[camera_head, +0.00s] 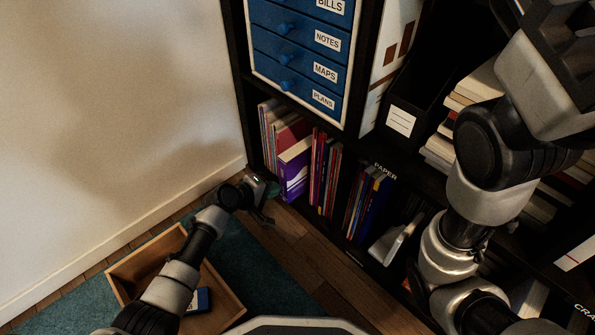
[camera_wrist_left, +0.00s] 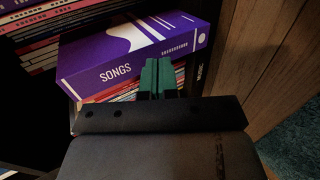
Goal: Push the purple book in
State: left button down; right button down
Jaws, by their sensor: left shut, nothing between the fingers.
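The purple book (camera_head: 294,170) stands on the lower shelf among other books and sticks out past its neighbours. In the left wrist view the purple book (camera_wrist_left: 130,52) shows its cover with the word SONGS and a white design.
Red and dark books (camera_head: 325,170) stand right of the purple book, with thin magazines (camera_head: 268,125) to its left. A wooden box (camera_head: 228,300) lies on the teal rug (camera_head: 240,255) below my left arm. A wall (camera_head: 110,110) bounds the left side. Blue drawers (camera_head: 300,50) are above.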

aim_at(283, 181)
pick_arm(q)
jog(key=shift+w+d+b, duration=1.2)
jog(key=shift+w+d, duration=0.9)
jog(key=shift+w, duration=0.05)
jog(key=shift+s+a+r+p, duration=0.1)
jog(key=shift+s+a+p, duration=1.7)
jog(key=shift+s+a, duration=0.3)
jog(key=shift+s, duration=0.05)
jog(key=s+a+p, duration=0.2)
jog(key=s+a, duration=0.2)
jog(key=shift+s+a, duration=0.15)
